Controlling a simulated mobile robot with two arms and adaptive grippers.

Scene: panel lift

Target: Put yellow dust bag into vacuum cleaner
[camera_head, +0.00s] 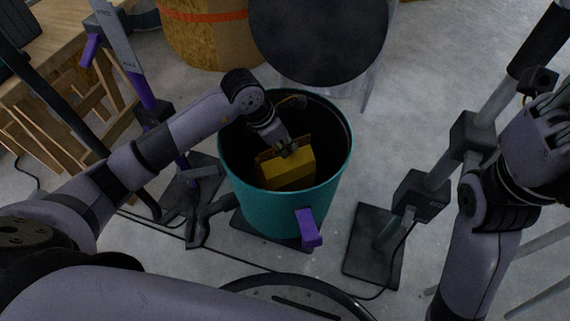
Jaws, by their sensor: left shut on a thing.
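The yellow dust bag (290,170) is inside the mouth of the teal vacuum cleaner (262,207), an open round bin with a dark interior and a purple latch on its front. My left gripper (287,150) reaches down into the opening and is shut on the top of the bag. The bag's lower part is close to the front inner wall; I cannot tell whether it touches the bottom. My right arm comes in at the right edge; its gripper fingers are not clearly visible.
A dark round stool-like top (320,35) stands behind the vacuum. A wooden drum (205,30) with an orange band is at the back, and a wooden table (70,30) at upper left. Upright stands on dark bases flank the vacuum on both sides. A cable lies on the floor.

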